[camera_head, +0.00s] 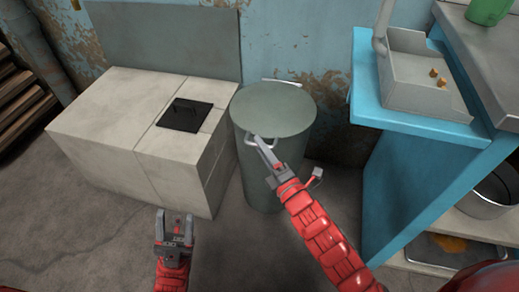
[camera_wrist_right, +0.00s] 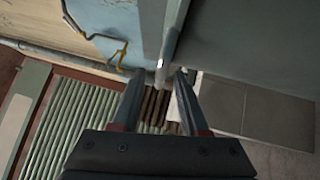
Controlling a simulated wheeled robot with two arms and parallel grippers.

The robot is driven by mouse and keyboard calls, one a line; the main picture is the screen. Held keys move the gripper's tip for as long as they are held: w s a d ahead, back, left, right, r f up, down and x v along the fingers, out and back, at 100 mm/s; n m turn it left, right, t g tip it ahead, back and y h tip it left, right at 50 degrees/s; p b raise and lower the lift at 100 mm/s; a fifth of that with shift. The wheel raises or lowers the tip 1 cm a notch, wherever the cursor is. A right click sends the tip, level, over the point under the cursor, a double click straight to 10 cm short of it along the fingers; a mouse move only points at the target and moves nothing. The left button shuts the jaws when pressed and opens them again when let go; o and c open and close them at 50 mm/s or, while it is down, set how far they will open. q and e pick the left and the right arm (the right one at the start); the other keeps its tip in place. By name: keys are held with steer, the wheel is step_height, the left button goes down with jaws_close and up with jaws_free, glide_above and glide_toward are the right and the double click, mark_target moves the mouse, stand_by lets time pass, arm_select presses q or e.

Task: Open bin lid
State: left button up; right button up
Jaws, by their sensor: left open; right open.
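The grey-green cylindrical bin (camera_head: 255,180) stands against the wall with its round lid (camera_head: 275,108) lying flat on top. A light metal handle (camera_head: 278,81) shows at the back rim, and another handle (camera_head: 263,146) shows at the front rim. My right gripper (camera_head: 258,142) is at the front handle, its fingers seen edge-on. In the right wrist view, the open fingers (camera_wrist_right: 160,73) have a light bar (camera_wrist_right: 166,58), apparently the handle, between or just beyond their tips. Contact cannot be told. My left gripper (camera_head: 174,213) is open and empty, low before the white block.
A whitish block stove (camera_head: 110,120) with a dark plate (camera_head: 185,115) stands left of the bin. A blue table (camera_head: 365,80) with a grey sink-like box (camera_head: 420,80) stands to the right. A metal pot (camera_head: 492,195) sits on its lower shelf. Floor in front is clear.

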steer(key=shift+w+a+r, duration=0.1)
steer(key=shift+w+a, duration=0.25)
steer(key=shift+w, duration=0.25)
jaws_close()
stand_by(1.1)
